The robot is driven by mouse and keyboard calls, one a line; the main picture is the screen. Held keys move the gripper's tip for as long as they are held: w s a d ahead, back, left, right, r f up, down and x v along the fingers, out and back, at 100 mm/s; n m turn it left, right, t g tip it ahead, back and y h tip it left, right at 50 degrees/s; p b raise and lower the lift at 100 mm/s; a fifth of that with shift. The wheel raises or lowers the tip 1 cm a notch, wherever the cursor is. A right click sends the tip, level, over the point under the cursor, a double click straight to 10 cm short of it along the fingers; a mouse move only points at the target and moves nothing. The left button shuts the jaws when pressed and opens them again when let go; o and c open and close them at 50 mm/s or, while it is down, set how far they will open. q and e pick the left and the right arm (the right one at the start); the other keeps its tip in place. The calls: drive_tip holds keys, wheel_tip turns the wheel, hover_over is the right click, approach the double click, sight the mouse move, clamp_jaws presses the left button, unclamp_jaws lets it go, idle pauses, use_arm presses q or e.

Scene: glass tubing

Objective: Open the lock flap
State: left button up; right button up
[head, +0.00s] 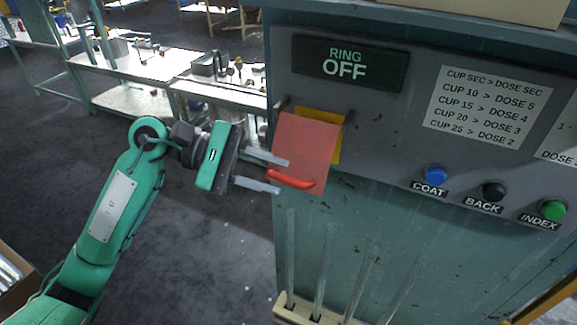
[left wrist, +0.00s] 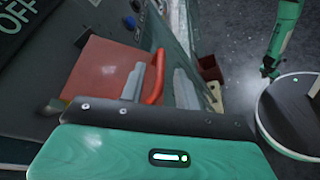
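The lock flap is a red plate (head: 304,152) with a red handle (head: 291,180) along its lower edge, hanging over a yellow plate (head: 332,123) on the machine's grey panel. My left gripper (head: 283,175) is at the flap's left side, its two fingers apart, one above and one below the handle's left end. In the left wrist view the flap (left wrist: 100,75) and its handle (left wrist: 156,78) show, with the handle between the two fingers. I cannot tell whether the fingers touch it.
A sign (head: 348,63) reads RING OFF. Blue (head: 435,174), black (head: 493,191) and green (head: 552,209) buttons sit to the right. Glass tubes (head: 322,275) stand in a rack (head: 293,313) below the flap. Benches (head: 150,65) stand behind on the left.

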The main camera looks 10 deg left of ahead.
sight(279, 177)
use_arm(q)
drive_tip(key=shift+p+x, duration=0.55)
drive_tip(key=shift+x, duration=1.35)
clamp_jaws()
